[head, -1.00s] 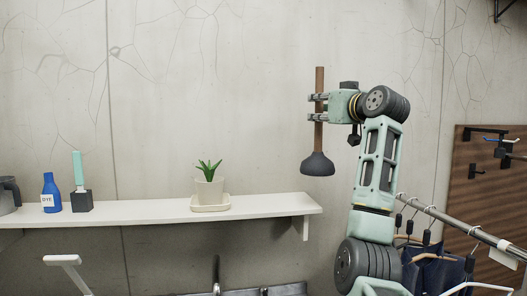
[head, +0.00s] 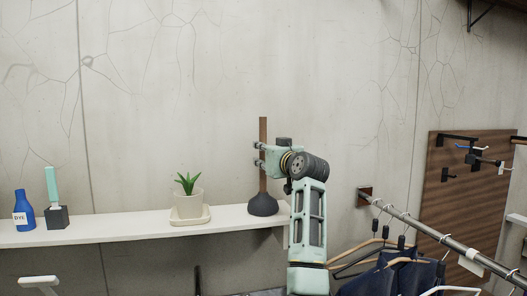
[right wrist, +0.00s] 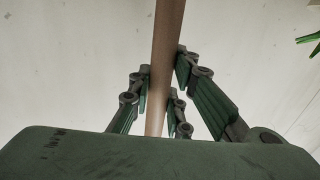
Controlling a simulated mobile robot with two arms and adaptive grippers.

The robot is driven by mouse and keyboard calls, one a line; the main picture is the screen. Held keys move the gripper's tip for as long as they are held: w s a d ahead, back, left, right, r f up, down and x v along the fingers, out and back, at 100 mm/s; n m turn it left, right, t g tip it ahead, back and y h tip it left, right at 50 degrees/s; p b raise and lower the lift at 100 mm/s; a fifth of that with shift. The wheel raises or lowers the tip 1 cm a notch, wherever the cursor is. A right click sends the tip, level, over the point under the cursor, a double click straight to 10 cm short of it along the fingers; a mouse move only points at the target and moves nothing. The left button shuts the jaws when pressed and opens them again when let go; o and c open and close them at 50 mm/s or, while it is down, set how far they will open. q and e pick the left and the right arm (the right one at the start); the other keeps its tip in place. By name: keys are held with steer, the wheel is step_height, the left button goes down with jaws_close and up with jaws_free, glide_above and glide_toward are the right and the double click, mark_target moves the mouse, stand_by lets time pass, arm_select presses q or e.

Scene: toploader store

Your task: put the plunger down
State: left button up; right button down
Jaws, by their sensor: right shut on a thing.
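The plunger (head: 263,204) has a brown wooden handle and a dark rubber cup. It is upright at the right end of the white shelf (head: 120,229). Its cup appears at the shelf surface, but I cannot tell whether it touches. My right gripper (head: 260,155) is shut on the handle, around its middle, from the right. In the right wrist view the handle (right wrist: 166,50) runs between the fingers. The underside of the cup is hidden. My left gripper is not in view.
A potted plant (head: 188,200) on a saucer stands left of the plunger. A blue bottle (head: 24,211) and a brush in a dark holder (head: 57,217) stand farther left. A clothes rail (head: 430,233) with hangers is at the right.

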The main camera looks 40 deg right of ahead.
steer(key=shift+s+f, duration=0.1)
steer(key=shift+f, duration=0.15)
steer(key=c, duration=1.6)
jaws_free()
steer(key=shift+c, duration=0.2)
steer(key=shift+a, duration=0.1)
steer(key=shift+r, duration=0.2)
steer(key=b+v, duration=0.6)
steer(key=v, duration=0.6)
steer(key=shift+b, duration=0.35)
